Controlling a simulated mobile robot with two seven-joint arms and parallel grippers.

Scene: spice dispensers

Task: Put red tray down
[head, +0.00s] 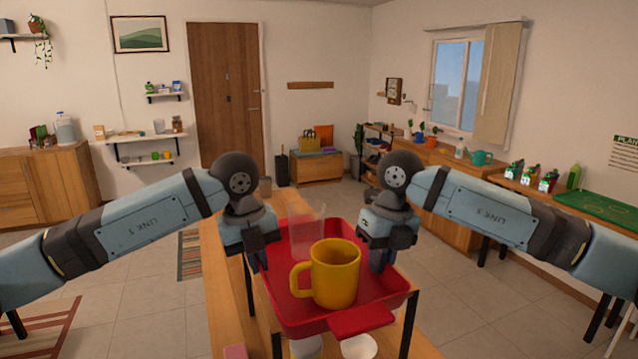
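The red tray (284,296) is in the lower middle of the head view, with its front handle (362,320) toward me. A yellow mug (336,275) stands upright in it, and a clear glass (306,234) stands behind the mug. My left gripper (259,260) is at the tray's left wall. My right gripper (381,262) is at its right side, partly inside the tray's outline. The fingertips are small and partly hidden, so I cannot tell whether they close on the tray. Black table legs show around the tray; I cannot tell whether it touches a surface.
A wooden bench top (222,300) runs along the left of the tray. A white bowl (358,347) shows below the tray's front. Several dispensers (530,177) and a green tray (606,207) are on the right counter. Open floor (455,295) lies to the right.

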